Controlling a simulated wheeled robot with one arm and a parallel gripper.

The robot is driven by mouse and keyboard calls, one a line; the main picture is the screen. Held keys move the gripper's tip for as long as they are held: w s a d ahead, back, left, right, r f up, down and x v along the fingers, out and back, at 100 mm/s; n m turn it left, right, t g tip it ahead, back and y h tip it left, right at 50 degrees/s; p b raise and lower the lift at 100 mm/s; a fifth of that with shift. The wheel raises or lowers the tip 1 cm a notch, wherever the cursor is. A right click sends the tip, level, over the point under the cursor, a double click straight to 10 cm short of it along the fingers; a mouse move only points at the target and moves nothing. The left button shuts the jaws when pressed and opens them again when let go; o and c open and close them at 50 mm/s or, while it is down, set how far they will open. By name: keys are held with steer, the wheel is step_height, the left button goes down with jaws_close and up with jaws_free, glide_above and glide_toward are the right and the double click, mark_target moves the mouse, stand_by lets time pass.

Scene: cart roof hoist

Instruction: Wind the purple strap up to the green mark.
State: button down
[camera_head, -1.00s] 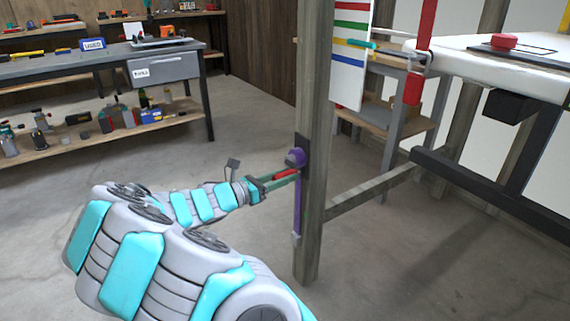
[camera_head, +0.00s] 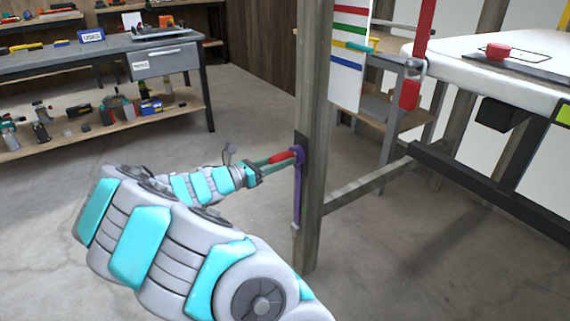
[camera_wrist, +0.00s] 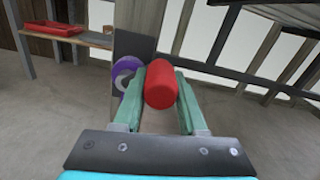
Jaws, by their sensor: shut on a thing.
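My gripper (camera_wrist: 160,100) is shut on the red handle (camera_wrist: 161,84), which lies between its two fingers in the wrist view. A teal pointer (camera_head: 358,46) sits lower, across the board.
A white roof panel (camera_head: 520,78) with a red knob (camera_head: 500,50) hangs at the right, beside a red strap (camera_head: 424,25). A low wooden rail (camera_head: 370,182) joins the post. A grey workbench (camera_head: 95,62) and crowded lower shelf stand at the left. The floor between is clear.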

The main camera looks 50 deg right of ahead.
steer(key=w, duration=0.1)
steer(key=w+r+p, duration=0.1)
steer(key=w+p, duration=0.1)
steer(key=shift+d+r, duration=0.3)
steer(key=shift+r, duration=0.05)
steer(key=shift+w, duration=0.1)
steer(key=w, duration=0.2)
steer(key=w+r, duration=0.1)
steer(key=shift+w+d, duration=0.3)
steer(key=shift+d, duration=0.1)
steer(key=shift+w+d+f, duration=0.2)
steer(key=shift+w+f, duration=0.35)
steer(key=shift+w, duration=0.25)
steer(key=shift+w+d+f, duration=0.2)
steer(key=shift+w+f, duration=0.35)
steer(key=shift+w, duration=0.25)
